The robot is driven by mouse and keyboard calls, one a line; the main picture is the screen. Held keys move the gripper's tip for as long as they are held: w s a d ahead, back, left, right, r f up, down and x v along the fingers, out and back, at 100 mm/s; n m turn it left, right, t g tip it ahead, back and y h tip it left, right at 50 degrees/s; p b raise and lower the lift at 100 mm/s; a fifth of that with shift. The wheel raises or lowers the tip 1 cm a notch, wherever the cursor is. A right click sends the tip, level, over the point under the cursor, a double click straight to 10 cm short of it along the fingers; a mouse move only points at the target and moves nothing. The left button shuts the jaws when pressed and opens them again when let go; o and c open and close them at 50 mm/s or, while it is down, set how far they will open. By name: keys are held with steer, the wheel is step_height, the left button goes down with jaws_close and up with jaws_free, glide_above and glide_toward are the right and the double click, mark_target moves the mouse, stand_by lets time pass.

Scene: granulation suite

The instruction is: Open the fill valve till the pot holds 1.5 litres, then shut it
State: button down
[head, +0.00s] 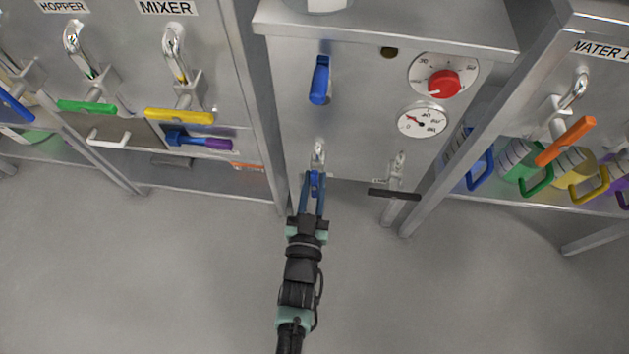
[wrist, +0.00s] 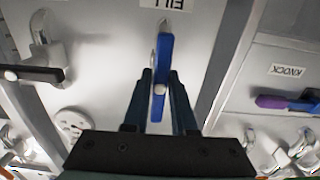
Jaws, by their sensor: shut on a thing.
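The fill valve has a blue lever (wrist: 165,62) below an upside-down FILL label (wrist: 165,3) in the wrist view. In the head view its metal body (head: 318,154) sits low on the middle cabinet, with the lever hanging down towards me. My gripper (head: 314,192) is shut on the blue lever; its two fingers (wrist: 158,92) stand on either side of it in the wrist view. A whitish vessel base (head: 328,4) on the cabinet top is cut off by the frame; I cannot tell whether it is the pot, and no water level shows.
A black-handled valve (head: 394,193) is close on the right. Above are another blue lever (head: 320,80), a red knob (head: 444,83) and a round gauge (head: 423,121). Coloured valve levers (head: 178,116) are on the left, handled containers (head: 525,168) on the right. The floor in front is clear.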

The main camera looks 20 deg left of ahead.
stand_by(0.3)
steer(key=c, duration=0.7)
jaws_free()
steer(key=shift+s, duration=0.1)
steer(key=p+v, duration=0.4)
steer(key=v, duration=0.8)
steer(key=shift+s+d, duration=0.15)
steer(key=shift+s, duration=0.25)
